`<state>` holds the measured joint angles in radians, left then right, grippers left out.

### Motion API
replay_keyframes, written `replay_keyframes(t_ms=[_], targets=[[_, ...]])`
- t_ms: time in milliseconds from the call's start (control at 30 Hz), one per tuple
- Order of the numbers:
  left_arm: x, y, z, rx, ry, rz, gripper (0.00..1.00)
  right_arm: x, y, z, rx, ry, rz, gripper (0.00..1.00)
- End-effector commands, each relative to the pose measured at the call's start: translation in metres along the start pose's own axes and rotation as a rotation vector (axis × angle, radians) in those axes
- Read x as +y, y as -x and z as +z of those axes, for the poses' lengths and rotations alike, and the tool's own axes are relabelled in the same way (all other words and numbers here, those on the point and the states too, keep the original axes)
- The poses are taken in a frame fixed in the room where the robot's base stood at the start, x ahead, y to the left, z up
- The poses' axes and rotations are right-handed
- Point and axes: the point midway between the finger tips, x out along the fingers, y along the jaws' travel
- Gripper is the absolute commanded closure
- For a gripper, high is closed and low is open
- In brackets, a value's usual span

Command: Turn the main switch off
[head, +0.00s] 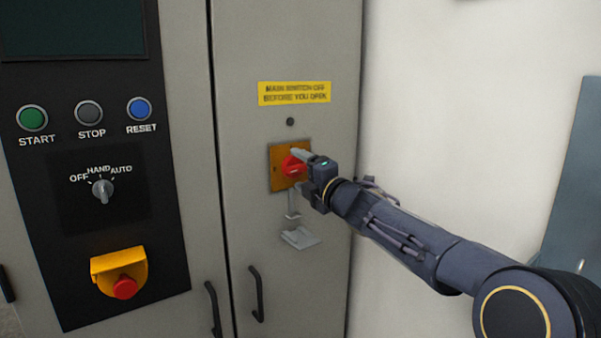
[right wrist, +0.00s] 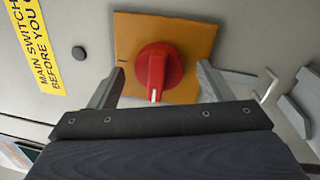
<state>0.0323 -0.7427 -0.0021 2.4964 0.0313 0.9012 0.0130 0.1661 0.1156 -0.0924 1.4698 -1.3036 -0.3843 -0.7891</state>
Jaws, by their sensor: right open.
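The main switch is a red rotary knob (head: 292,166) on a square orange-yellow plate (head: 277,180), on the grey cabinet door under a yellow label. In the right wrist view the knob (right wrist: 158,68) shows large on its plate (right wrist: 190,38), with a white mark on its grip bar. My right gripper (head: 302,164) is at the knob in the head view and partly covers it. In the right wrist view its two fingers (right wrist: 156,85) are apart, one on each side of the knob, with gaps between. My left gripper is not in view.
A yellow warning label (head: 294,93) is above the switch. A grey hasp-like bracket (head: 299,237) hangs below it. To the left is a black panel with buttons, a selector (head: 102,190) and a red emergency stop (head: 125,287). Door handles (head: 256,294) stick out below.

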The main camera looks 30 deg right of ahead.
Motion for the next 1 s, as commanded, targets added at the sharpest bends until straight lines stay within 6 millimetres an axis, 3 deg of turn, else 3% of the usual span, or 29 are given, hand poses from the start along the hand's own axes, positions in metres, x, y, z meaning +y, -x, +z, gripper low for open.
replay_keyframes(t_ms=[400,1000], targets=[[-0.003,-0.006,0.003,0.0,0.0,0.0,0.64,0.0,0.065,0.001,-0.003,0.002,0.0,0.27],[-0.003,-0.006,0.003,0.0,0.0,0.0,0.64,0.0,0.072,0.0,-0.001,0.001,0.0,0.27]])
